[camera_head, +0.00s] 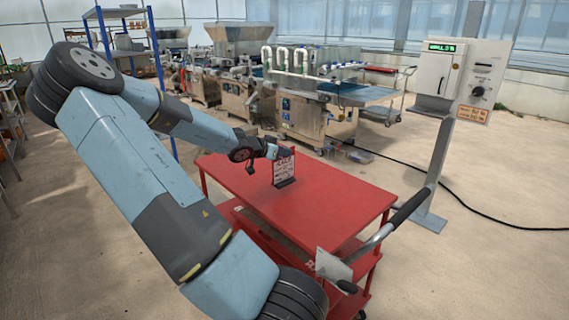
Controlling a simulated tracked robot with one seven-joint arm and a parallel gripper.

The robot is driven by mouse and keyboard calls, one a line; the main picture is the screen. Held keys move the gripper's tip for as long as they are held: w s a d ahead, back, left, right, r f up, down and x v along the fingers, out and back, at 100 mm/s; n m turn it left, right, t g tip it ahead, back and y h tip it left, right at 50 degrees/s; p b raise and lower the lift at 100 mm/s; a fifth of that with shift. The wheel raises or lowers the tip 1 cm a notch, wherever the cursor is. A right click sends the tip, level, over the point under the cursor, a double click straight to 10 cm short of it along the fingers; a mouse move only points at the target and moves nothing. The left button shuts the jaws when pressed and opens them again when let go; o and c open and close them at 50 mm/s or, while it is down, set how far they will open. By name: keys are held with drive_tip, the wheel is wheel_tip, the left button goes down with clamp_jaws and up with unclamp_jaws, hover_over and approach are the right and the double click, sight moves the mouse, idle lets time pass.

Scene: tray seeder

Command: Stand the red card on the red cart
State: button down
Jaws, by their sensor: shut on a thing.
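The red card (284,169) is a small upright panel with a red edge, a pale printed face and a dark foot. It is at the far part of the top of the red cart (313,205). My gripper (281,154) is at the card's upper edge and shut on it. The card's foot is at the cart top's surface or very close above it; I cannot tell which. The fingertips are small and partly hidden in this view.
The cart's top is otherwise bare. Its dark-gripped handle (400,212) and a pale plate (333,265) are at the near right. A control post (439,160) stands to the right, with a cable on the floor. Seeding machines (300,115) and a blue shelf rack stand behind.

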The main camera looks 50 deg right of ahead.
sight(286, 179)
drive_tip(key=shift+d+f, duration=0.75)
drive_tip(key=shift+f, duration=1.6)
drive_tip(key=c, duration=1.2)
unclamp_jaws()
drive_tip(key=shift+a, duration=0.1)
